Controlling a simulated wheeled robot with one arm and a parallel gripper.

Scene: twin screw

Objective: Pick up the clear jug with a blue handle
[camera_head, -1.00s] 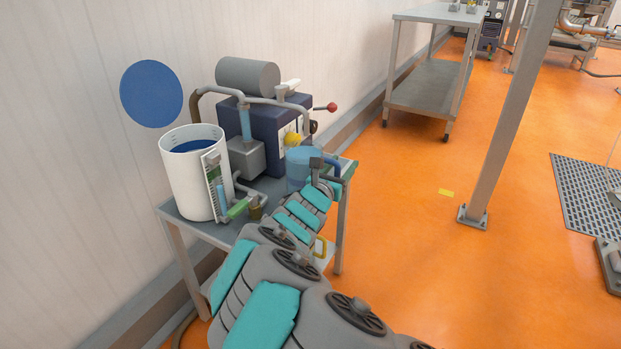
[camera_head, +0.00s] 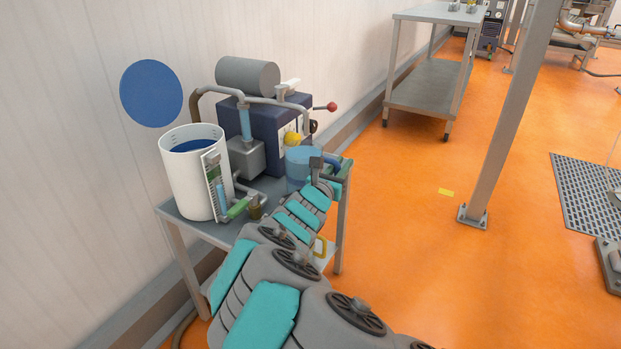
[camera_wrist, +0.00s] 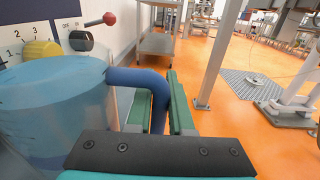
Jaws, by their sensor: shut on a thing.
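The clear jug (camera_head: 298,170) stands at the right end of the small metal table, in front of the dark blue machine; I cannot tell whether its base touches the table. In the wrist view the jug (camera_wrist: 55,105) fills the left side, and its blue handle (camera_wrist: 140,77) curves out to the right and down between my fingers. My gripper (camera_wrist: 160,105) is shut on the handle, with one green finger pad on each side. In the head view my gripper (camera_head: 326,170) is at the jug's right side, partly hidden by my wrist.
The machine (camera_head: 270,128) with pipes and a red-knobbed lever (camera_head: 331,106) is just behind the jug. A white bucket (camera_head: 190,180) stands at the left of the table (camera_head: 200,228). A steel pillar (camera_head: 500,120) rises farther right. Open orange floor lies right of the table.

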